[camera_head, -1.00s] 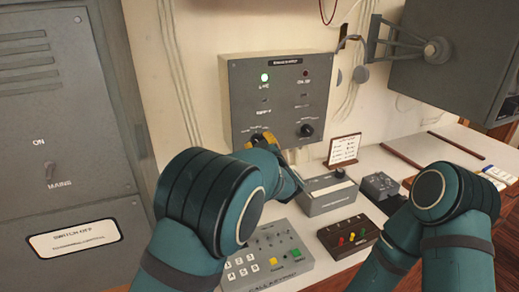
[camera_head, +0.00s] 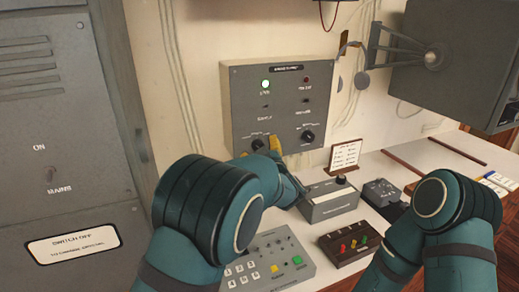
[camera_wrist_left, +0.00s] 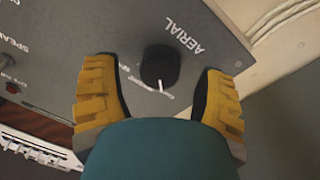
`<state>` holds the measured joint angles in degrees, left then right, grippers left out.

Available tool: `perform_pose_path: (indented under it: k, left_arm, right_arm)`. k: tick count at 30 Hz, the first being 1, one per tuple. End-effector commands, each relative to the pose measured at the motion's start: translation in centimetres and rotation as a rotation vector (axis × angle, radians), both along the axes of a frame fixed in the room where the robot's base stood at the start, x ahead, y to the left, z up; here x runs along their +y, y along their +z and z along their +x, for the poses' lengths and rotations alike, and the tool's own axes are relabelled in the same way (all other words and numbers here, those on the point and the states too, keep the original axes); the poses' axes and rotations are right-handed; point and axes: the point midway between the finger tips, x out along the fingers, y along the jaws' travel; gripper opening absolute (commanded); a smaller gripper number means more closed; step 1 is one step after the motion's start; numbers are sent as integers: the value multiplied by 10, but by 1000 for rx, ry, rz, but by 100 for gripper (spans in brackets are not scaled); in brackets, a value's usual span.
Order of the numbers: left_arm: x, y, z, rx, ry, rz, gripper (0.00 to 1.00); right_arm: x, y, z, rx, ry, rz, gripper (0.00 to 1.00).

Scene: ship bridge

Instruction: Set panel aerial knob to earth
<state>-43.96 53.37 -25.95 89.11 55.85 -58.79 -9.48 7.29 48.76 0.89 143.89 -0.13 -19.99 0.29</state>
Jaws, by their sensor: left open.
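The black aerial knob (camera_wrist_left: 160,67) sits on the grey panel (camera_wrist_left: 60,30), with the word AERIAL beside it, upside down in the left wrist view. Its white pointer line points down in that view, near small lettering I cannot read. My left gripper (camera_wrist_left: 160,97) is open, with one yellow finger on each side of the knob and visible gaps between. In the head view the gripper (camera_head: 262,150) is at the panel's lower left, and the knob (camera_head: 258,143) shows dark beside the yellow finger. My right forearm shows at lower right; its gripper is out of view.
On the desk below are a button box (camera_head: 265,262), a grey box (camera_head: 330,204) and a small card (camera_head: 345,155). A grey cabinet (camera_head: 70,120) stands left.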

Motion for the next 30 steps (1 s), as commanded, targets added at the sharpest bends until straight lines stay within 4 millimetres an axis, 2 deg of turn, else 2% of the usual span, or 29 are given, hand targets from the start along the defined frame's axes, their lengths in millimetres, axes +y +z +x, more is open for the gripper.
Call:
perform_pose_path:
  k: [5, 12, 18, 24, 30]
  left_arm:
    - [-9, -1, -21, 1, -3, -1, 71]
    - [-24, -4, -68, 1, -3, -1, 71]
    - [-34, -6, -97, -1, 0, -2, 71]
    - [-38, -7, -110, -2, 0, 0, 71]
    - [-38, -7, -111, -2, 1, 0, 71]
  right_arm:
    - [0, 0, 0, 0, 0, 0, 0]
    - [0, 0, 0, 0, 0, 0, 0]
    - [0, 0, 0, 0, 0, 0, 0]
    - [0, 0, 0, 0, 0, 0, 0]
    - [0, 0, 0, 0, 0, 0, 0]
